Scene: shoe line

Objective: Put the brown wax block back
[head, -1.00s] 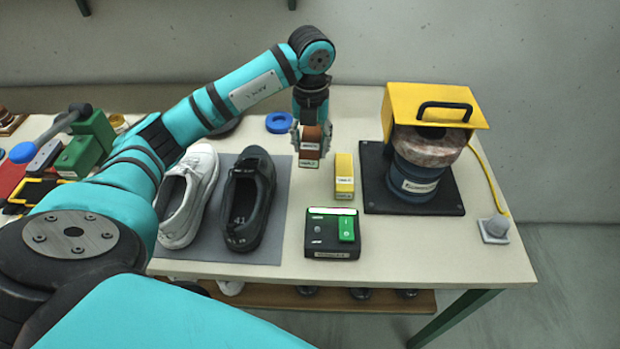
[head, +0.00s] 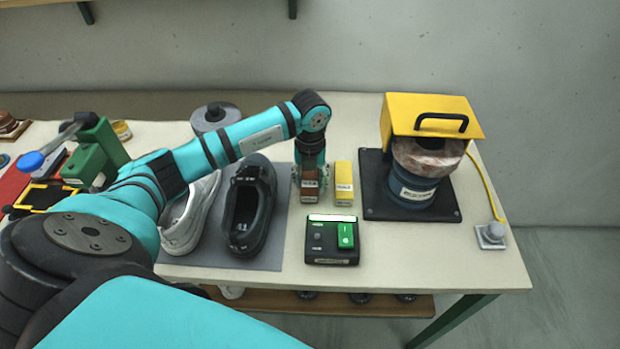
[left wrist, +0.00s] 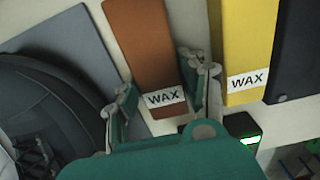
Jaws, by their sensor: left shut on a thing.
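My right gripper is out of view.
A black shoe (head: 248,210) and a white shoe (head: 190,215) lie on a grey mat (head: 275,250) to the left. A black control box (head: 332,245) with a green switch is in front. A yellow-hooded machine (head: 425,150) stands on a black base to the right.

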